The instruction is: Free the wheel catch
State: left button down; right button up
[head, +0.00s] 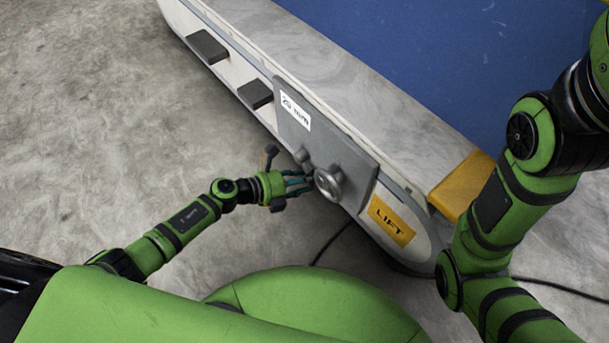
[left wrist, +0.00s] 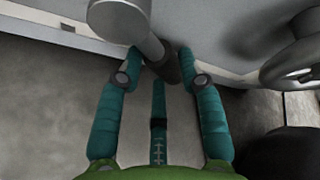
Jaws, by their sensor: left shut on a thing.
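The handwheel (head: 330,183) is a grey metal wheel on the dark grey plate (head: 345,160) on the side of the machine. It also shows at the right edge of the left wrist view (left wrist: 300,50). My left gripper (head: 300,182) is just left of the wheel. In the left wrist view its teal fingers (left wrist: 165,65) are shut around a small dark knob-like part (left wrist: 171,68), which may be the wheel catch. The fingers partly hide it. A pale grey round-ended post (left wrist: 122,22) stands close beside it. My right gripper is outside the views.
A yellow LIFT label (head: 390,220) is right of the wheel, and a white label (head: 295,110) is above left. Two dark blocks, one upper (head: 207,46) and one lower (head: 256,94), stick out of the side. A black cable (head: 335,240) lies on the floor. The concrete floor (head: 90,120) at left is clear.

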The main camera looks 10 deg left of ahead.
pick_arm(q)
jog(key=shift+w+a+f+m+t+y, duration=0.4)
jog(key=shift+f+m+y, duration=0.15)
jog(key=shift+m, duration=0.45)
jog(key=c, duration=0.8)
grip_release()
jog(key=shift+o, duration=0.2)
jog(key=v, duration=1.2)
jog(key=shift+r, duration=0.15)
